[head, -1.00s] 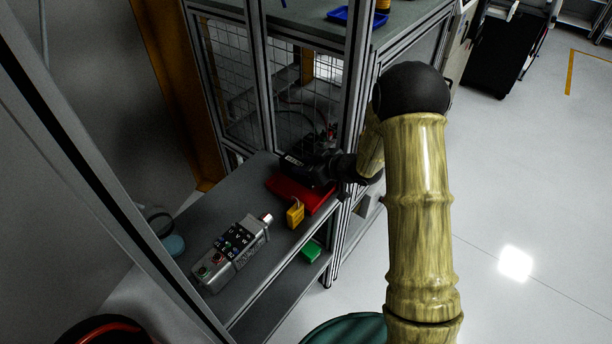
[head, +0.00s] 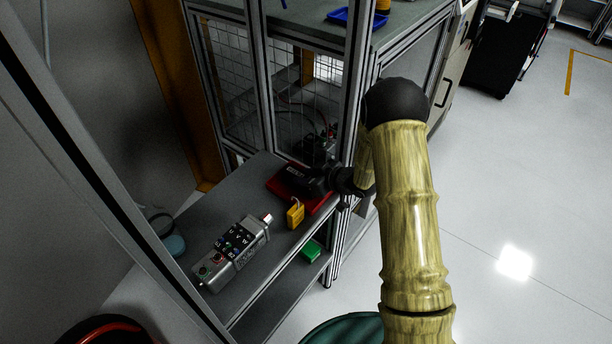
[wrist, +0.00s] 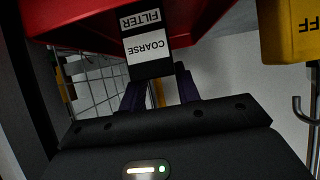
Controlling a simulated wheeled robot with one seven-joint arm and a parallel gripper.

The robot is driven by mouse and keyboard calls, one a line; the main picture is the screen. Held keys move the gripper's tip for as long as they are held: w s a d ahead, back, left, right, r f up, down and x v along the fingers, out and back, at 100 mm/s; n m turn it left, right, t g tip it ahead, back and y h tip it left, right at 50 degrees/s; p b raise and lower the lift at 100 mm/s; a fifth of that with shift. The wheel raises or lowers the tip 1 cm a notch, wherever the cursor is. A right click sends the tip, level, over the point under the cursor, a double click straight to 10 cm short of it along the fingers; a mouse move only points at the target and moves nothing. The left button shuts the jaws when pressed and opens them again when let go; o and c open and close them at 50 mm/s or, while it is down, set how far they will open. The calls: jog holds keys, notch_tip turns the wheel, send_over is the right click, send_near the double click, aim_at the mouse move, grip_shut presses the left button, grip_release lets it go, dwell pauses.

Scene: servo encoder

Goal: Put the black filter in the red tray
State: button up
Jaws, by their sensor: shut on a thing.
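The black filter (wrist: 150,70), with a white label reading "COARSE FILTER", is between the two dark fingers of my gripper (wrist: 158,82) in the wrist view. My gripper is shut on it. The red tray (wrist: 75,22) fills the top of the wrist view, behind the filter. In the head view the red tray (head: 319,205) lies on the grey shelf, and my gripper (head: 296,178) is over it. My dark gripper covers part of the tray. I cannot tell whether the filter touches the tray.
A yellow padlock-like block (head: 295,214) stands by the tray's front edge; it also shows in the wrist view (wrist: 290,30). A grey control box (head: 232,252) lies further along the shelf (head: 215,221). A green block (head: 311,250) is on the lower shelf. Frame posts stand close beside my arm.

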jog(key=shift+f, duration=0.15)
jog(key=o, duration=1)
jog(key=shift+r, duration=0.25)
jog(key=v, duration=1.2)
jog(key=shift+f+b, duration=0.1)
jog(key=shift+b, duration=0.2)
